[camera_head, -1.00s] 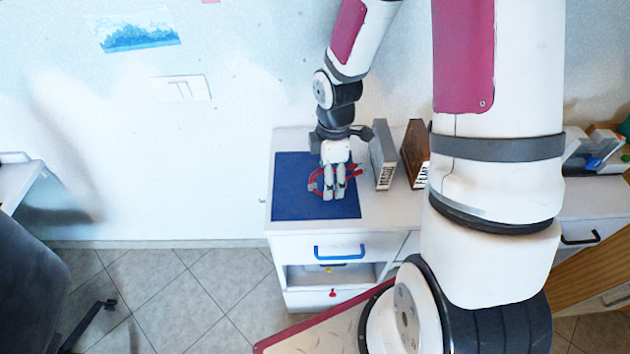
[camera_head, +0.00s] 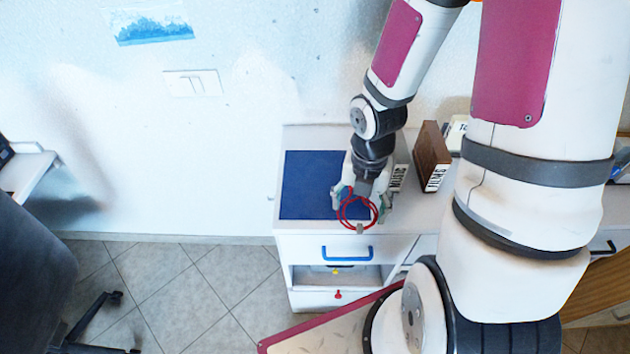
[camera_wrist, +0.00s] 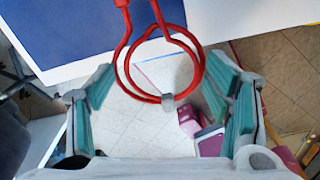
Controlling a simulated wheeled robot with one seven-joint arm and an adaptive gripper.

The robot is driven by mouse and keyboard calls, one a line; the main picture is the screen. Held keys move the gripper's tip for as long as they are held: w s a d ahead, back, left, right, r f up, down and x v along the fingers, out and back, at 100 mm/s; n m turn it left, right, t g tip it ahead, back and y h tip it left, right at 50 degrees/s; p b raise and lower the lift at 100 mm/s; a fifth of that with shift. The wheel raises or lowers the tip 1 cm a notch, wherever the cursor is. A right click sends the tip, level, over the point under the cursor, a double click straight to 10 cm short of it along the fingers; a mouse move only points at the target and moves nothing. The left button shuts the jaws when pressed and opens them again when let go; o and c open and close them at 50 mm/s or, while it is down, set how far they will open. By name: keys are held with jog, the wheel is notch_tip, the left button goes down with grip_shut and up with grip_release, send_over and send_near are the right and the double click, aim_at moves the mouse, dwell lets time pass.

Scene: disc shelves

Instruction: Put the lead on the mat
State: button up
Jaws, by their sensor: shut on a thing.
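The red lead (camera_head: 341,215) is coiled in a loop with a small grey tie at its lower end. My gripper (camera_head: 362,203) is shut on the lead, its two fingers set wide on either side of the coil. In the wrist view, the lead (camera_wrist: 204,70) lies between the green finger pads of my gripper (camera_wrist: 162,75), its red ends pointing up the picture. The dark blue mat (camera_head: 310,185) lies flat on the white cabinet top, and it also shows in the wrist view (camera_wrist: 70,30). In the head view, the coil overlaps the mat's front right corner.
The white cabinet (camera_head: 300,228) has a drawer with a blue handle (camera_head: 345,253). In the wrist view, floor shows through the loop, past the cabinet's front edge.

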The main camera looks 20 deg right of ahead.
aim_at(345, 198)
jog(key=w+b, duration=0.1)
jog(key=w+a+b, duration=0.1)
jog(key=w+f+b, duration=0.1)
jog(key=w+b, duration=0.1)
jog(key=shift+a, duration=0.25)
jog(key=w+a, duration=0.1)
jog(key=w, duration=0.2)
jog(key=w+a, duration=0.1)
jog(key=w, duration=0.2)
jog(key=w+a+b, duration=0.1)
jog(key=w+a, duration=0.1)
jog(key=w, duration=0.1)
jog(key=shift+w+f, duration=0.1)
jog(key=shift+f, duration=1.85)
jog(key=shift+f, duration=0.15)
jog(key=o, duration=1.2)
jog(key=shift+c, duration=0.2)
jog(key=shift+d, duration=0.1)
